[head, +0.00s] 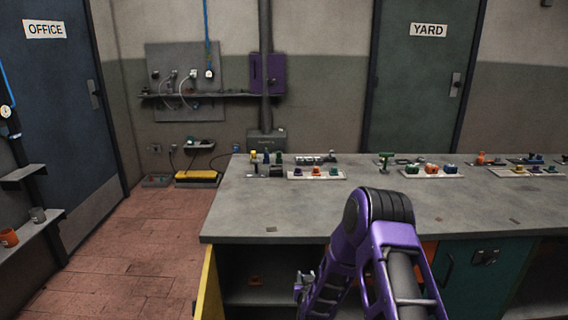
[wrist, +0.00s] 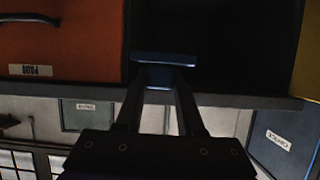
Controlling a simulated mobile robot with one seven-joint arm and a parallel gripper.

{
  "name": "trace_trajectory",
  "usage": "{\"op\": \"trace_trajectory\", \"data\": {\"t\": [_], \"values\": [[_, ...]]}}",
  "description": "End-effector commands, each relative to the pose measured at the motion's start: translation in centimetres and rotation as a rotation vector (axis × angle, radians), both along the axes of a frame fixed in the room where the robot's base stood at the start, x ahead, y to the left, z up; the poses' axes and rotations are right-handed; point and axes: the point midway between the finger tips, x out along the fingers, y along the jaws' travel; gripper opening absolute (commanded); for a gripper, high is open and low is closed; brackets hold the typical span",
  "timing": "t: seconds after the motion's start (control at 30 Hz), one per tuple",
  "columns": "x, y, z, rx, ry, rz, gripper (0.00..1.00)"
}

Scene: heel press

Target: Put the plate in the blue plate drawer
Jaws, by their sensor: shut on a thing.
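My gripper (wrist: 160,78) shows in the wrist view with both fingers shut on a dark blue piece (wrist: 165,58). The piece has a flat, wide edge across the fingertips; I cannot tell if it is the plate or part of a drawer. Behind it is a dark open bay (wrist: 225,40) under the bench. In the head view my gripper (head: 303,286) is low in front of this bay, partly behind my purple arm. I cannot make out a separate plate or a blue plate drawer.
An orange drawer front (wrist: 60,38) with a handle and label is beside the bay. A yellow panel (head: 208,285) bounds its other side. A teal door (head: 490,272) stands further right. The grey bench top (head: 300,212) is above, with small parts along its back. Floor on the left is clear.

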Motion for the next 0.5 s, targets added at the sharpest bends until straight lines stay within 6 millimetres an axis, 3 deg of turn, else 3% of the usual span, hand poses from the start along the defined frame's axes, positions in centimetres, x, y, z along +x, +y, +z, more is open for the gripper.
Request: {"op": "trace_trajectory", "data": {"t": [0.03,0.2,0.4,0.5], "values": [[-0.6,-0.9,2.5,-0.001,-0.005,-0.001,0.00],[-3.7,-3.4,8.2,-0.006,-0.005,0.006,0.00],[-8.0,-5.8,13.3,-0.015,0.001,0.009,0.00],[-9.7,-6.5,14.9,-0.016,0.005,0.008,0.00]]}}
